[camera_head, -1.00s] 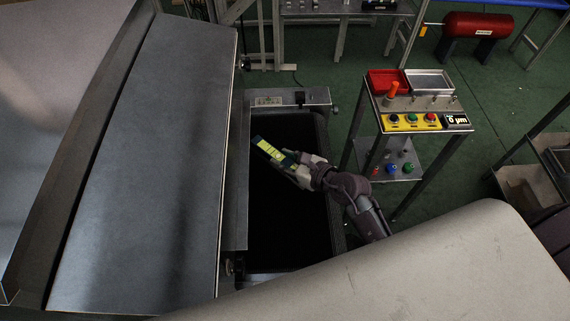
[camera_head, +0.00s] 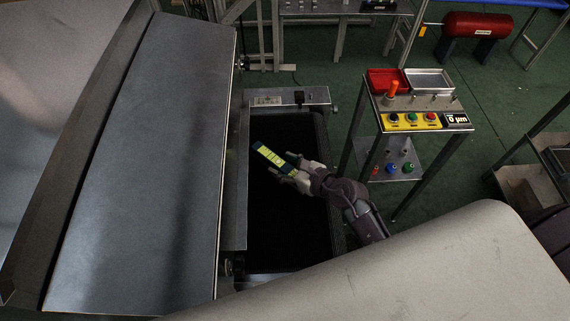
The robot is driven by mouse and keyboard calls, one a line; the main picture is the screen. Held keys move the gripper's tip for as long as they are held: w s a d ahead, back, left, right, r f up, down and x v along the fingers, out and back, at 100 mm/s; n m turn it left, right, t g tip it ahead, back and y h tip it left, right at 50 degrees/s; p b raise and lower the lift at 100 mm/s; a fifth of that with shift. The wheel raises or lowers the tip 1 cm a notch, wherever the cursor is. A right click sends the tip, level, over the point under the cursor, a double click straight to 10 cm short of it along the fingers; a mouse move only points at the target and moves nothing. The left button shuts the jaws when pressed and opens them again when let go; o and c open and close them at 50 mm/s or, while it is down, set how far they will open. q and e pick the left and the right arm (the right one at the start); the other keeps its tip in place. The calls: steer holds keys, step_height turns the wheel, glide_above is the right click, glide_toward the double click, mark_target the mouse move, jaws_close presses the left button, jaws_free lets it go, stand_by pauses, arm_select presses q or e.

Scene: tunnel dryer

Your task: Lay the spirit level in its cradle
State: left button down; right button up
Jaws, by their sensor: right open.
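The spirit level (camera_head: 270,157) is a short yellow bar with dark ends, lying slantwise over the dark belt in the middle of the view. My right gripper (camera_head: 290,176) is open at the level's lower right end, its fingers close around or beside that end. I cannot tell whether they touch it, or whether the level rests on the belt or is above it. I cannot make out a cradle; the dark area under the level may hide it. My left gripper is not in view.
The dark belt (camera_head: 285,225) runs between a grey metal panel (camera_head: 150,150) on the left and its frame on the right. A metal end plate (camera_head: 290,98) closes its far end. A trolley (camera_head: 375,125) with trays and buttons stands to the right. A pale cover (camera_head: 430,265) fills the lower right.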

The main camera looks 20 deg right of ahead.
steer(key=shift+r, duration=0.15)
steer(key=shift+s+d, duration=0.15)
steer(key=shift+s, duration=0.15)
steer(key=v, duration=1)
steer(key=shift+s+d+r+b, duration=0.1)
steer(key=shift+s+d+b, duration=0.05)
steer(key=shift+s+b, duration=0.15)
steer(key=shift+o, duration=0.4)
steer(key=shift+s+d, duration=0.15)
steer(key=shift+s, duration=0.05)
steer(key=b, duration=0.1)
steer(key=s+b, duration=0.1)
steer(key=b, duration=0.1)
steer(key=shift+s+d, duration=0.15)
steer(key=shift+d, duration=0.15)
steer(key=shift+s+b, duration=0.1)
steer(key=shift+b, duration=0.35)
steer(key=shift+w+a, duration=0.1)
steer(key=shift+w, duration=0.15)
steer(key=x, duration=0.4)
steer(key=p+x, duration=0.1)
steer(key=x, duration=0.3)
steer(key=p+x, duration=0.1)
steer(key=x, duration=0.4)
steer(key=shift+w+r, duration=0.15)
steer(key=shift+r, duration=0.2)
jaws_close()
steer(key=shift+r, duration=0.1)
